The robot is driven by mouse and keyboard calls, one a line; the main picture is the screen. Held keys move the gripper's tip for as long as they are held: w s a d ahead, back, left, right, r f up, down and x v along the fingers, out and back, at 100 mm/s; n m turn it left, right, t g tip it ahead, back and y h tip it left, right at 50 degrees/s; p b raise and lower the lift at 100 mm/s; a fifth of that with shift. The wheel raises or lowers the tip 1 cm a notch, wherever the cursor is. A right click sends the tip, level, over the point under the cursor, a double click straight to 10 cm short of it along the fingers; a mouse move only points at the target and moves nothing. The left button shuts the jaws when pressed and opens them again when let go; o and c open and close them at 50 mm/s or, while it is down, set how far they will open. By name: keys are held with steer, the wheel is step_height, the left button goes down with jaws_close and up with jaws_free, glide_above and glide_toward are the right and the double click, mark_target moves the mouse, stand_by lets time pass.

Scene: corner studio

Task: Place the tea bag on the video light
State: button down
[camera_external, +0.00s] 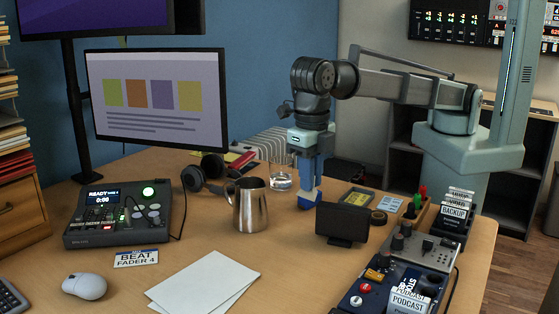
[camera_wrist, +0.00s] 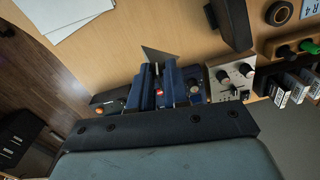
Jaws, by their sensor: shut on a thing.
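My gripper (camera_external: 307,178) points down above the back middle of the desk, left of and behind the small black panel. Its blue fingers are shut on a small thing. In the wrist view, a grey-green, pointed shape that looks like the tea bag (camera_wrist: 160,58) shows at the fingertips (camera_wrist: 158,68). In the external view, only a small blue and pale shape shows there, and I cannot clearly separate bag from fingertips. The black panel on a short foot, seemingly the video light (camera_external: 343,222), stands apart from the gripper; it also shows in the wrist view (camera_wrist: 232,20).
A steel jug (camera_external: 250,206), a glass (camera_external: 281,178) and headphones (camera_external: 205,175) stand to the left. A tape roll (camera_external: 378,217), a pen tray (camera_external: 416,213) and a blue switch box (camera_external: 372,290) lie right.

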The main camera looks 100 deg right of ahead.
steer(key=s+d+r, duration=0.2)
steer(key=s+d, duration=0.3)
steer(key=s, duration=0.1)
steer(key=n, duration=0.2)
glide_above(342, 207)
step_height(342, 207, down, 11)
steer(key=shift+r, duration=0.1)
steer(key=c, duration=1.1)
jaws_free()
steer(key=r, duration=1.2)
steer(key=shift+w+a, duration=0.2)
